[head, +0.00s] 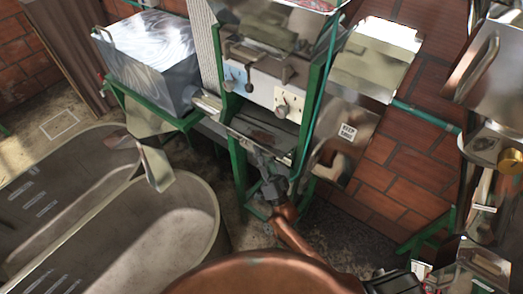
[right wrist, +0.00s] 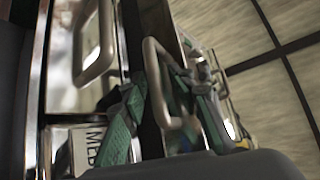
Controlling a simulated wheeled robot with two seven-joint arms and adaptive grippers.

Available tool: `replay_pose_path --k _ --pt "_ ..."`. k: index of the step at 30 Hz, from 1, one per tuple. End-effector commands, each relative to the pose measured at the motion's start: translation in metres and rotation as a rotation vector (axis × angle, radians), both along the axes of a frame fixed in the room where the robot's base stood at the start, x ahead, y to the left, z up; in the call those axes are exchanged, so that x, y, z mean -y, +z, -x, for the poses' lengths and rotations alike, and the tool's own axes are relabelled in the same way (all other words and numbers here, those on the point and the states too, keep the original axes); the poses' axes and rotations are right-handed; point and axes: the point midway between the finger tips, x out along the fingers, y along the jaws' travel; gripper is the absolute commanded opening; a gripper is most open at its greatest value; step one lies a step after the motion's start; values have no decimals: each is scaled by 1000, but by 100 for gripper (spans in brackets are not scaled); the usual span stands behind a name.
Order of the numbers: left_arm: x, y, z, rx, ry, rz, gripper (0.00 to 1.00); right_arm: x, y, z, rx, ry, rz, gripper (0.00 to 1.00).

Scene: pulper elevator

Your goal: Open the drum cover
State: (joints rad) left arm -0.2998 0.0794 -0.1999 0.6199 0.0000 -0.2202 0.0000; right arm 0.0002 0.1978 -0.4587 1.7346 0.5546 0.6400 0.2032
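My right gripper (head: 259,157) is dark grey, on a copper arm rising from the bottom right in the head view. I cannot tell for sure which part is the drum cover. A shiny steel casing (head: 150,60) with a bar handle stands left of the machine. The right wrist view shows a rounded metal handle (right wrist: 158,85) close up and another handle (right wrist: 96,62) on a steel plate. My left gripper is not in view.
A large grey concrete tank (head: 180,225) fills the lower left. A green frame (head: 240,165) surrounds the machine's front. Another steel casing (head: 490,75) with a curved handle stands at the right edge. Brick paving (head: 400,165) lies between it and the machine.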

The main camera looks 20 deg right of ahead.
Motion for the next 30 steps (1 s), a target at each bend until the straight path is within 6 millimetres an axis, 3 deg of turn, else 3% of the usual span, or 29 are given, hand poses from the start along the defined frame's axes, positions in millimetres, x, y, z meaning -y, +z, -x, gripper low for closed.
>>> replay_pose_path --k 8,21,30 --pt "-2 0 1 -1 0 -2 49 3 -11 13 -1 -1 2 28" --pt "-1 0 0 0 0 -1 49 16 -63 79 -1 0 2 28" --pt "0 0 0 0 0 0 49 18 -74 93 0 1 -1 28"
